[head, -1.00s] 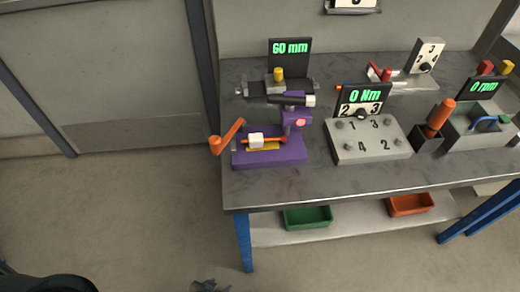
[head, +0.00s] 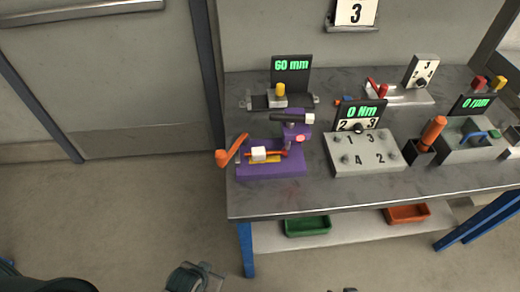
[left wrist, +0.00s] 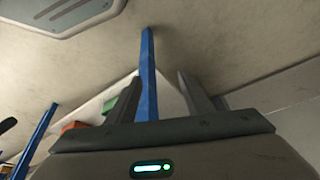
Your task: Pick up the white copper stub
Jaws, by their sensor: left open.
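A small white block (head: 259,153) sits on the purple fixture (head: 270,170) at the left front of the workbench; it looks like the white stub. A black bar with a white end (head: 307,118) lies across the fixture's upper part. My left gripper (head: 196,277) is low at the bottom edge of the head view, in front of and below the bench, apart from the block. In the left wrist view its two fingers (left wrist: 160,95) are open, with nothing between them. A small dark part at the bottom edge may be my right gripper (head: 343,290); its jaws are hidden.
The workbench (head: 300,198) has blue legs; one leg (left wrist: 148,75) shows beyond my left fingers. An orange crank (head: 232,150) sticks out left of the fixture. A numbered grey block (head: 367,155) stands to its right, a 60 mm gauge (head: 291,80) behind. Green (head: 307,226) and orange bins sit below.

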